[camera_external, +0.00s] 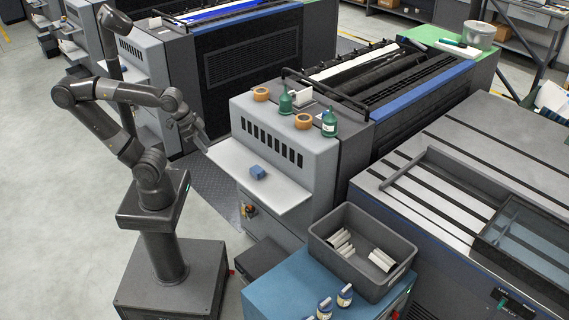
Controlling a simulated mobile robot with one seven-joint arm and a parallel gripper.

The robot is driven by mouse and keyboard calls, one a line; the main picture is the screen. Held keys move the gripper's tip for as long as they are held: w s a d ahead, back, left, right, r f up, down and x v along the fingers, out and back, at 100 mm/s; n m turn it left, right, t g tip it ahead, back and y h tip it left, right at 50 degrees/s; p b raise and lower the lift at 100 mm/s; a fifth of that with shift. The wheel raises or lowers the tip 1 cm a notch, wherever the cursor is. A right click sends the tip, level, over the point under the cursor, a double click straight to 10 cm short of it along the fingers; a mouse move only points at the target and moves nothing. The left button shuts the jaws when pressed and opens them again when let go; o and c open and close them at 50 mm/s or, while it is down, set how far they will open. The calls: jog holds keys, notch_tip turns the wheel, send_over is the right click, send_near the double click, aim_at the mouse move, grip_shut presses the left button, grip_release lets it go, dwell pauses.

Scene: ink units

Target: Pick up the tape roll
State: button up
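Two tan tape rolls lie on the flat top of the grey press unit. One tape roll (261,94) is near the back left corner, and the other tape roll (303,121) is nearer the front right. My gripper (203,144) is in the air to the left of the press unit, apart from both rolls and lower in the picture. It points down and right, toward the white shelf. Its fingers are small and dark, so their opening is unclear. I see nothing held in it.
Green bottles (286,102) (328,124) and a white box (302,97) stand close to the rolls. A blue block (257,172) sits on the white shelf (240,165). A grey bin (345,262) with pale pieces and small jars (344,296) stand on a blue cabinet (285,285).

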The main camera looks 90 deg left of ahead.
dwell(0.3)
jog(key=o, duration=1.3)
jog(key=shift+c, duration=0.2)
